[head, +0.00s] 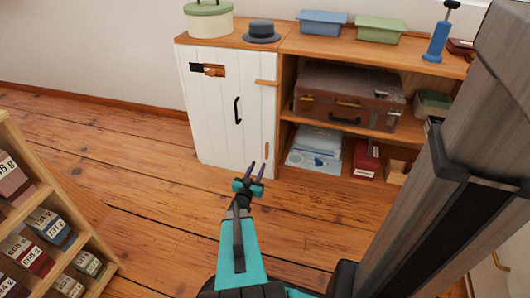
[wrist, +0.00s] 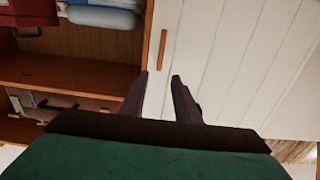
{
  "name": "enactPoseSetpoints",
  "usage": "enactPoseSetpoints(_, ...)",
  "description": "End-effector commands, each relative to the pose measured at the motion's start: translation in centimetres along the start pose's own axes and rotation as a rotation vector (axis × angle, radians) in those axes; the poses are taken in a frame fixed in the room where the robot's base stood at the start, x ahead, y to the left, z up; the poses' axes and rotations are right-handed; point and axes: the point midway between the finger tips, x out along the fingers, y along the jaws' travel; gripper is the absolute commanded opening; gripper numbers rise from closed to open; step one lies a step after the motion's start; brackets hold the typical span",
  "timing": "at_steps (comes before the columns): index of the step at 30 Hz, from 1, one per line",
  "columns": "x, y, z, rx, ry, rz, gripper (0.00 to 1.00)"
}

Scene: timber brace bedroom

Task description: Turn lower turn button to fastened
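The lower turn button (head: 267,150) is a small wooden bar near the bottom right edge of the white cabinet door (head: 218,120). It stands upright, along the door edge, and also shows in the wrist view (wrist: 162,50). The upper turn button (head: 265,83) lies level across the door's right edge. My gripper (head: 257,167) is in front of the door's lower right part, a little below the lower button in the head view. In the wrist view my gripper (wrist: 160,78) has its two dark fingers apart, with nothing between them, and the button shows just beyond the tips.
The door has a black handle (head: 237,110) and a latch (head: 208,70). To its right, open shelves (head: 345,129) hold a brown suitcase (head: 350,100), folded cloth (head: 318,142) and a red box (head: 367,158). A small shelf rack (head: 77,243) stands at left. The floor left of the cabinet is clear.

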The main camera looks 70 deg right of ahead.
Motion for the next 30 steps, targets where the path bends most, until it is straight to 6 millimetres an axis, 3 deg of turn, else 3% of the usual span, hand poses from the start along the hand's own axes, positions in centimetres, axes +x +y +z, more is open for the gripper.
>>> enactPoseSetpoints(21, 9.8, 0.1, 0.3, 0.0, 0.001, 0.002, 0.29)
enactPoseSetpoints(30, 12.4, 0.0, 0.2, 0.0, 0.0, 0.001, 0.29)
